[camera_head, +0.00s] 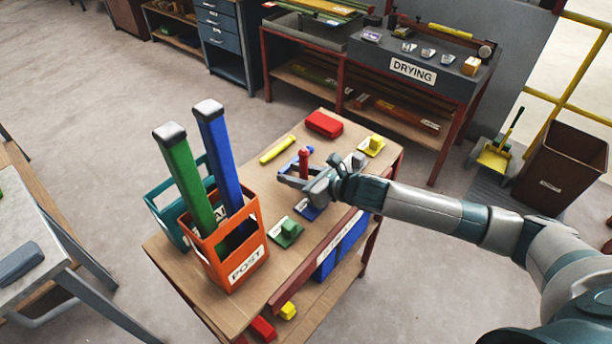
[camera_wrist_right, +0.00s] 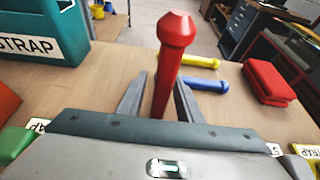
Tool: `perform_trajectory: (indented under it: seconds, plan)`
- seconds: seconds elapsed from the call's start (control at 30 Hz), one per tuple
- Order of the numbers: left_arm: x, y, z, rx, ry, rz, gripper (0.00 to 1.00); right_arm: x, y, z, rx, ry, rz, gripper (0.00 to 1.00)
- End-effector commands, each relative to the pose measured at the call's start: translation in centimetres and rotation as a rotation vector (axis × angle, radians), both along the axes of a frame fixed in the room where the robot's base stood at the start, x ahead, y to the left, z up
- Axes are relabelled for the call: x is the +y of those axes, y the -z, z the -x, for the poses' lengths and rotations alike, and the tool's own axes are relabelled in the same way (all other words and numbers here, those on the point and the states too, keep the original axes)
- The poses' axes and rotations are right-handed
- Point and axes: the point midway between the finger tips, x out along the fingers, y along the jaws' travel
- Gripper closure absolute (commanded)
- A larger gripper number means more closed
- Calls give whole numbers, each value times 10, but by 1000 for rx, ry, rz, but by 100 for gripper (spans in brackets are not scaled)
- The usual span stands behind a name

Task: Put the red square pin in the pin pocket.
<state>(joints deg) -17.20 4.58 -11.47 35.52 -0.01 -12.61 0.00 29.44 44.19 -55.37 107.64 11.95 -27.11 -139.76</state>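The red square pin (camera_head: 304,163) stands upright on the wooden bench; in the right wrist view it is a red shaft with a faceted head (camera_wrist_right: 172,55). My right gripper (camera_head: 290,177) is open around its lower part. In the right wrist view the fingers (camera_wrist_right: 158,97) stand on either side of the pin, with a visible gap on the left; contact on the right is unclear. My left gripper is in neither view.
A yellow bar (camera_head: 277,149) and a blue bar (camera_head: 297,158) lie near the pin. A red block (camera_head: 324,124) lies behind. Green (camera_head: 286,232) and yellow (camera_head: 371,145) labelled blocks sit nearby. An orange POST crate (camera_head: 225,262) holds tall green and blue posts.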

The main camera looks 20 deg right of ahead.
Motion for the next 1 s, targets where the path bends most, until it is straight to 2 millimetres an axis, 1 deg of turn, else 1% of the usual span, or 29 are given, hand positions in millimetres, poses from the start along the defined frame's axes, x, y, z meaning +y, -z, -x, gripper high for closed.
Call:
perform_trajectory:
  seconds: [0.13,0.27,0.7,0.8,1.0]
  plan:
    - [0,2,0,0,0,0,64,-5,-3,6,0,0,2,68]
    - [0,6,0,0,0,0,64,-12,-8,16,-2,-1,2,68]
    - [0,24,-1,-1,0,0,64,-48,-35,71,-2,0,3,68]
    - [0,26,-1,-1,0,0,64,-54,-39,80,0,1,2,68]
    - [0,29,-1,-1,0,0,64,-61,-46,90,0,1,0,68]
